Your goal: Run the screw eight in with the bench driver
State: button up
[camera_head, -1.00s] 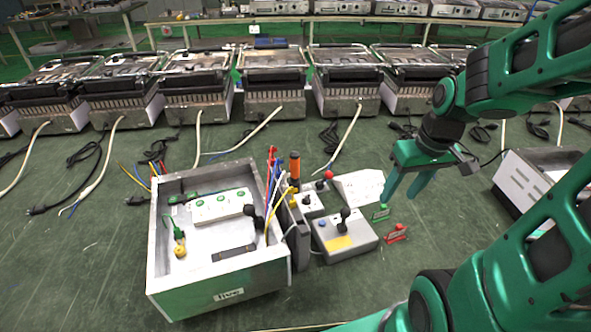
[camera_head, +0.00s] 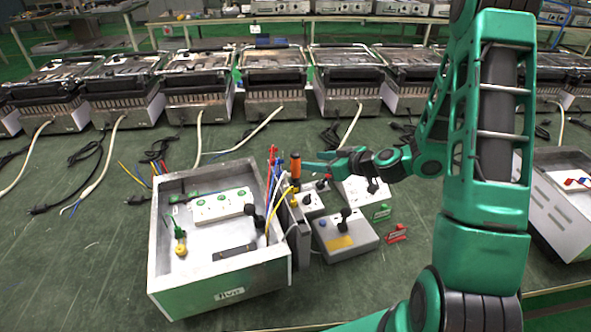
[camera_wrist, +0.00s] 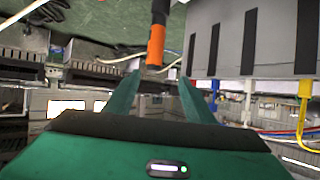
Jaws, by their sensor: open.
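The bench driver (camera_head: 295,167), with an orange and black handle, stands upright at the right side of the metal box (camera_head: 165,245). My gripper (camera_head: 312,167) is open and just right of the driver's handle, pointing left. In the wrist view the driver (camera_wrist: 156,45) appears just past the tips of my open gripper (camera_wrist: 160,82), lined up between the fingers. Nothing is held. Screw eight cannot be made out in either view.
Blue, red, white and yellow wires (camera_head: 275,190) rise at the box's right wall, close to the driver. Grey switch boxes (camera_head: 346,243) stand right of it, with green (camera_head: 379,211) and red (camera_head: 397,233) small parts nearby. Open bench lies in front of the row of appliances (camera_head: 200,85).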

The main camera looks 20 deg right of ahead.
aim_at(299, 156)
jog(key=shift+m+t, duration=0.3)
jog(key=shift+t, duration=0.3)
jog(key=x, duration=1)
jog(key=shift+w+d+f, duration=0.2)
jog(key=shift+w+f, duration=0.1)
jog(key=shift+w, duration=0.15)
jog(key=shift+w+a+f+h, duration=0.2)
jog(key=shift+w+h, duration=0.1)
jog(key=shift+w, duration=0.1)
grip_shut()
